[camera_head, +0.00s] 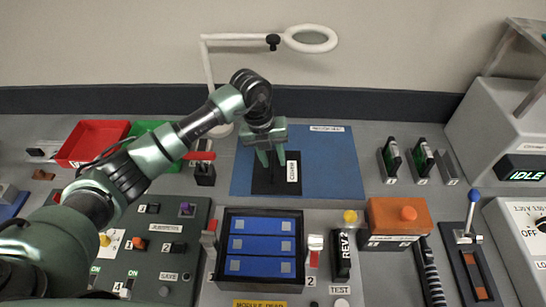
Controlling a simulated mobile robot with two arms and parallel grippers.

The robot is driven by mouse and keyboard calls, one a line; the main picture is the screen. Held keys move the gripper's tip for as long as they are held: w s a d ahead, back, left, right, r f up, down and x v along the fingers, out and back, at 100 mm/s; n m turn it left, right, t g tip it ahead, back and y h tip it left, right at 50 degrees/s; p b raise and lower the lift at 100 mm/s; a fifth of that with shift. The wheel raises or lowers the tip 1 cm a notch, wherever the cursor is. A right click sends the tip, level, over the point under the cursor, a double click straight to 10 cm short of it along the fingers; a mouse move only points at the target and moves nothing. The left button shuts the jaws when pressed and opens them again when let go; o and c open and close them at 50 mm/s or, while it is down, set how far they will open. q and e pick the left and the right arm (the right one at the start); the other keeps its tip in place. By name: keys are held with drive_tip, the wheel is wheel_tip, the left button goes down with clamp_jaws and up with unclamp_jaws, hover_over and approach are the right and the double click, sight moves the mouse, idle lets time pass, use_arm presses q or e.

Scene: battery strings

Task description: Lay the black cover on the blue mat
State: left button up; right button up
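The black cover (292,187), a dark flat piece with a white label on its right side, appears to lie flat on the left part of the blue mat (335,165). My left gripper (271,163) points down over the cover. Its two green fingertips are apart, with a dark gap between them, and it looks open. The gripper hides the far part of the cover, and I cannot tell whether the fingertips touch it. My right gripper is not in view.
In front of the mat stands an open black module (227,257) with blue cells. A red tray (92,142) and a green tray (150,129) are at the back left. An orange box (397,217) stands front right of the mat. The mat's right half is bare.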

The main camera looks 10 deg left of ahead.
use_arm(q)
drive_tip(key=shift+r, duration=0.4)
drive_tip(key=b+v, duration=0.3)
drive_tip(key=v, duration=0.8)
drive_tip(key=shift+r, duration=0.15)
idle(0.6)
